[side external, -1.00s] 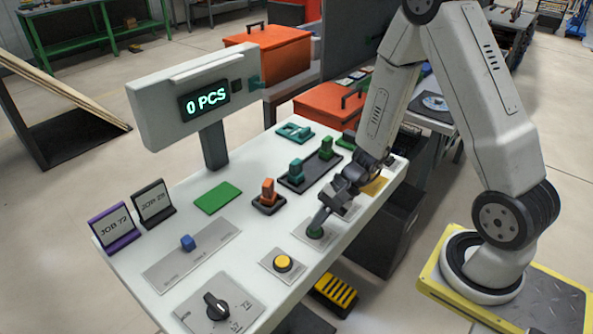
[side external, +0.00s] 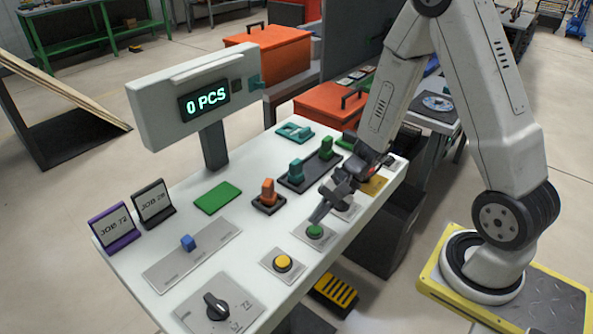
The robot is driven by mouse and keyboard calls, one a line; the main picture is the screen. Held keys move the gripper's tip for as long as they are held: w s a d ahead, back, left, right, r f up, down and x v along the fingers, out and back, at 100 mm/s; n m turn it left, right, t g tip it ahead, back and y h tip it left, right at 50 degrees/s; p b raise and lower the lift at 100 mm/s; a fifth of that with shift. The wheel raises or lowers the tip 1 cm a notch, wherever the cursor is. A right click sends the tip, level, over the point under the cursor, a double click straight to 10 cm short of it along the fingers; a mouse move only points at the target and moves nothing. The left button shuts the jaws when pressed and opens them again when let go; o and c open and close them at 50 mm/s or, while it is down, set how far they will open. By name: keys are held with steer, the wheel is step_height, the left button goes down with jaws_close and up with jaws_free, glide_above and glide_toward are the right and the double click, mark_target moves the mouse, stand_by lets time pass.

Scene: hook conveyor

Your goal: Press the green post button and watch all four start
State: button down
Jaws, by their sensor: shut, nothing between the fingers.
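The green button (side external: 314,231) sits on a grey plate near the front edge of the white table. My gripper (side external: 318,216) is shut and empty, with its fingertips just above the green button and seemingly apart from it. The display (side external: 206,99) on the post reads "0 PCS". No moving hooks can be made out.
A yellow button (side external: 283,263), a black rotary knob (side external: 216,306) and a blue slider knob (side external: 188,242) are on the table (side external: 262,223). Two job cards (side external: 113,228) stand at the left.

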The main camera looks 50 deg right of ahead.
mark_target(318, 227)
steer(key=shift+r, duration=2.45)
steer(key=shift+s+a+n+g+h, duration=0.2)
steer(key=shift+s+n+g+h, duration=0.25)
steer(key=shift+s+n, duration=0.25)
steer(key=s+n+h, duration=0.1)
steer(key=s+n+g+h, duration=0.1)
steer(key=shift+s+d+f+n+g, duration=0.1)
steer(key=shift+s+n+g, duration=0.15)
steer(key=shift+n, duration=0.15)
steer(key=r+n+h, duration=0.1)
steer(key=n+h, duration=0.1)
steer(key=d+r+n+t+h, duration=0.1)
steer(key=n+h, duration=0.1)
steer(key=n, duration=0.1)
steer(key=r+n+t+h, duration=0.1)
steer(key=n+h, duration=0.1)
steer(key=n, duration=0.1)
steer(key=shift+w+d+r, duration=0.1)
steer(key=shift+d, duration=0.3)
stand_by(1.5)
